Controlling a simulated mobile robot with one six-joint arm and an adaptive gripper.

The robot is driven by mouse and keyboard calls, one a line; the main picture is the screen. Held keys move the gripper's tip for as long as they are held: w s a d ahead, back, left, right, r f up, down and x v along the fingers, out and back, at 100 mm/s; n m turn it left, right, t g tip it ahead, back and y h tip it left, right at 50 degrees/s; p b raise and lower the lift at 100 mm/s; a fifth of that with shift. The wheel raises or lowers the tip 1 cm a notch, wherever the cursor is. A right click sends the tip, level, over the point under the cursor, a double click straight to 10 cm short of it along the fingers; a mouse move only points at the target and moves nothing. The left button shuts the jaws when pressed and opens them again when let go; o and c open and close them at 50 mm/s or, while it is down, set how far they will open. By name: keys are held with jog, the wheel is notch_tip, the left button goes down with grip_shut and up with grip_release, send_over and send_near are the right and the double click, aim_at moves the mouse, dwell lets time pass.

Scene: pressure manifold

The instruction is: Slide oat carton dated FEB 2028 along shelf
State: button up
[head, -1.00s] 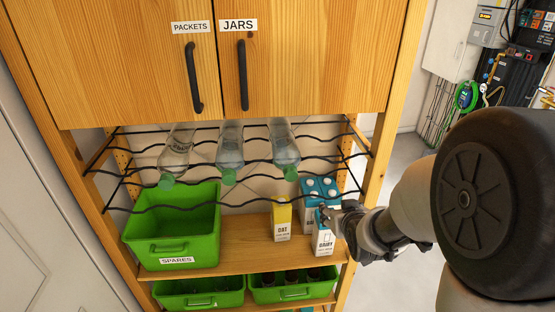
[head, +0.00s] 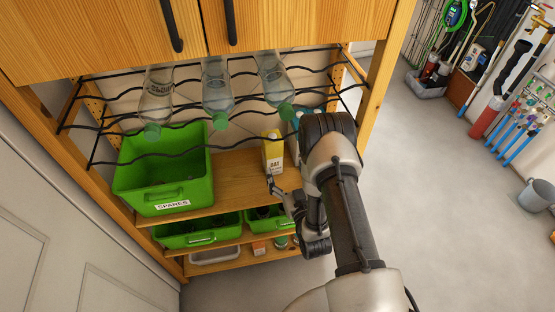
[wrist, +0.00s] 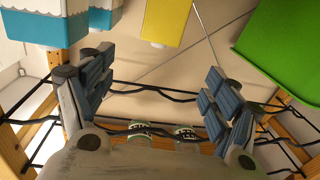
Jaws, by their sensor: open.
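A yellow and white carton (head: 272,152), labelled OAT, stands upright on the wooden shelf (head: 230,168) to the right of the green bin. Its date is too small to read. My gripper (head: 273,184) is in front of and slightly below it, apart from it. In the wrist view, which looks upside down, the carton's yellow part (wrist: 168,20) shows beyond the open, empty fingers (wrist: 158,66). Blue and white cartons (wrist: 48,24) show at the left of that view. My arm mostly hides them in the head view.
A green SPARES bin (head: 168,192) stands at the shelf's left. Bottles (head: 217,90) lie on a wavy wire rack (head: 190,120) above the shelf. More green bins (head: 200,235) sit on the shelf below. Bare shelf lies between the SPARES bin and the oat carton.

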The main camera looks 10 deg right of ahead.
aim_at(272, 137)
jog(key=w, duration=0.5)
jog(key=w+a+b, duration=0.1)
jog(key=w, duration=0.5)
jog(key=w+b, duration=0.1)
jog(key=w, duration=0.5)
jog(key=shift+a, duration=0.15)
grip_shut()
dwell(0.5)
jog(key=s+p, duration=0.2)
jog(key=s, duration=0.7)
dwell(1.1)
grip_release()
dwell(0.3)
